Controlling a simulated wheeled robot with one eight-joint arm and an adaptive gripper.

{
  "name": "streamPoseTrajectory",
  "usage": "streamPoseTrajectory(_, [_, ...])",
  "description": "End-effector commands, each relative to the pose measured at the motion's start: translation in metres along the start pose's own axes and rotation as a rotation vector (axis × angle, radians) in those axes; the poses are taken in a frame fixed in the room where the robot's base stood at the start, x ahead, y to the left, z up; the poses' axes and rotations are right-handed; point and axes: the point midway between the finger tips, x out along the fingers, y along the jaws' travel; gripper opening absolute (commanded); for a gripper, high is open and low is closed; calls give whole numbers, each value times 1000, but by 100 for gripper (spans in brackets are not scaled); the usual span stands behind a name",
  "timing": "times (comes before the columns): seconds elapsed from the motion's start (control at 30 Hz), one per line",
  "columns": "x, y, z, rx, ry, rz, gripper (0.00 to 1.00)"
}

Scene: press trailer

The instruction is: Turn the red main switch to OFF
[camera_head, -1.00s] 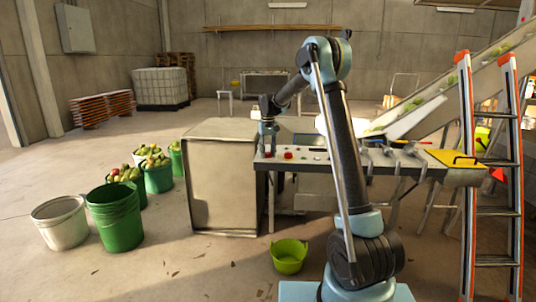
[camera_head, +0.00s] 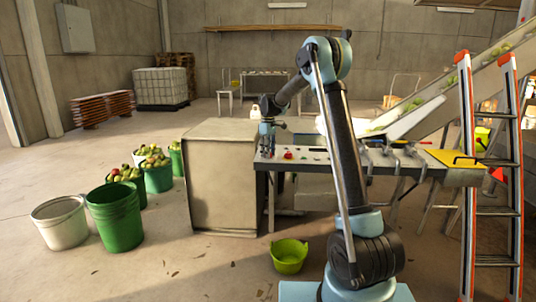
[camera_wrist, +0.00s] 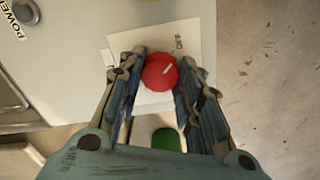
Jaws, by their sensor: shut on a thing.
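The red main switch (camera_wrist: 160,71) is a round red knob on a white plate (camera_wrist: 195,45) in the wrist view. A short white mark on it points up and right, toward a small dark label that seems to read OFF. My gripper (camera_wrist: 165,80) is shut on the knob, with one finger on each side. In the head view my gripper (camera_head: 267,146) is at the left end of the control panel (camera_head: 325,164), and its fingers hide the knob there. Another red button (camera_head: 288,155) sits just to the right on the panel.
A grey cabinet (camera_head: 222,185) stands left of the panel. A ladder (camera_head: 490,180) and a conveyor (camera_head: 450,95) are on the right. A green tub (camera_head: 289,256) is on the floor below, and buckets (camera_head: 115,216) stand at the left.

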Motion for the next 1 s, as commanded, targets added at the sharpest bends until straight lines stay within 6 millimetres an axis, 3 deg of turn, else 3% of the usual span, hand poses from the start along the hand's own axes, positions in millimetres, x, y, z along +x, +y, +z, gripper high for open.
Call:
streamPoseTrajectory(0.6, [-1,2,-1,-42,3,5,9])
streamPoseTrajectory(0.63, [-1,2,-1,-42,3,5,35])
streamPoseTrajectory(0.7, [-1,2,-1,-41,2,4,51])
streamPoseTrajectory(0.73, [0,2,-1,-41,2,4,54])
streamPoseTrajectory(1.0, [0,1,0,-42,1,2,54])
